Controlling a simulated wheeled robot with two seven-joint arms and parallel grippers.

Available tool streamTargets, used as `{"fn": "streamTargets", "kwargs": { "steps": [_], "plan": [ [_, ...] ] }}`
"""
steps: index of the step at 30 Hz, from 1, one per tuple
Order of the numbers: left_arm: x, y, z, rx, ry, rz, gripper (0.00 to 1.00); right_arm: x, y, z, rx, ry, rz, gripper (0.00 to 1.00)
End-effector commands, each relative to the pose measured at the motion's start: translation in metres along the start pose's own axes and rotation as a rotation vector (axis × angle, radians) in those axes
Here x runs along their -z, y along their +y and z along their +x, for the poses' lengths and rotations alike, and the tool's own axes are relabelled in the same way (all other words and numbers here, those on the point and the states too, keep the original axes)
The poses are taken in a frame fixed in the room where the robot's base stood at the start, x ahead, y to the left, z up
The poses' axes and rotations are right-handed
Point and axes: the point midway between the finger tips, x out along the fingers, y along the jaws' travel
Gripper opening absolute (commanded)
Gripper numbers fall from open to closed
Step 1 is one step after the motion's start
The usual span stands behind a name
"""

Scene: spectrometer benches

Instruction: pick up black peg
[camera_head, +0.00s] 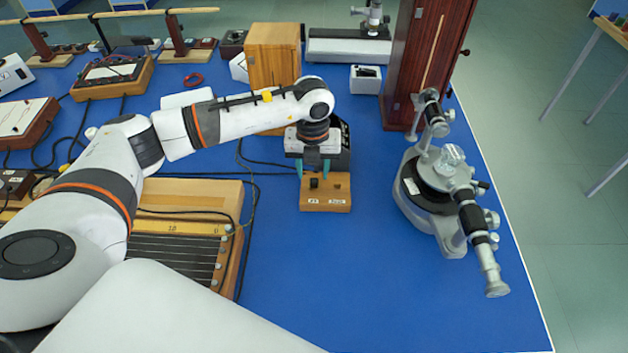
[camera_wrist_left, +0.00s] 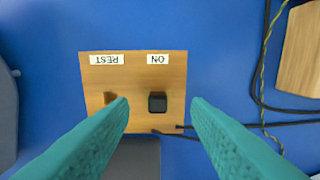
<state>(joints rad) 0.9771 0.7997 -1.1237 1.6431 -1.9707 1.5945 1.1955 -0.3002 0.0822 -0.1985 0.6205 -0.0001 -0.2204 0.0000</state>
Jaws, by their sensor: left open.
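The black peg (camera_head: 314,183) stands in the wooden block (camera_head: 338,201), at the position beside the left label in the head view. In the left wrist view the black peg (camera_wrist_left: 157,103) is a dark square near the label ON, and the block (camera_wrist_left: 140,80) also has a brown spot near the label REST. My left gripper (camera_head: 313,168) is open over the block. In the wrist view its teal fingers (camera_wrist_left: 160,104) lie on either side of the peg, apart from it. Their exact height relative to the peg is unclear.
A grey spectrometer (camera_head: 430,190) stands to the right on the blue table (camera_head: 390,290). A tall dark wooden cabinet (camera_head: 428,60) and a light wooden box (camera_head: 273,55) stand behind. A wire board (camera_head: 190,240) lies left of the block. Dark cables run past the block. Front middle table is clear.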

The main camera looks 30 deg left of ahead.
Motion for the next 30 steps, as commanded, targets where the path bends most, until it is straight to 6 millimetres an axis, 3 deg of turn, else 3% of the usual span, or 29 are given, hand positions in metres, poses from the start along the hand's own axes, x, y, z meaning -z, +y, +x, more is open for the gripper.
{"fn": "streamTargets", "kwargs": {
  "steps": [6, 15, 16, 24, 30],
  "plan": [
    [0.002, 0.002, 0.031, 0.003, -0.003, -0.001, 0.44, -0.003, 0.000, -0.011, 0.000, -0.003, 0.000, 0.42],
    [0.002, 0.002, 0.038, 0.001, -0.001, 0.000, 0.44, -0.002, 0.000, -0.011, -0.001, -0.003, 0.000, 0.42],
    [0.002, 0.002, 0.038, 0.001, -0.001, 0.000, 0.42, -0.002, 0.000, -0.011, -0.001, -0.003, 0.000, 0.42],
    [0.002, 0.002, 0.038, 0.001, 0.000, -0.001, 0.00, -0.002, 0.002, -0.011, -0.003, -0.002, 0.000, 0.42],
    [0.002, 0.002, 0.037, 0.001, 0.000, -0.001, 0.00, -0.002, 0.004, -0.011, -0.005, -0.002, 0.000, 0.42]
  ]
}}
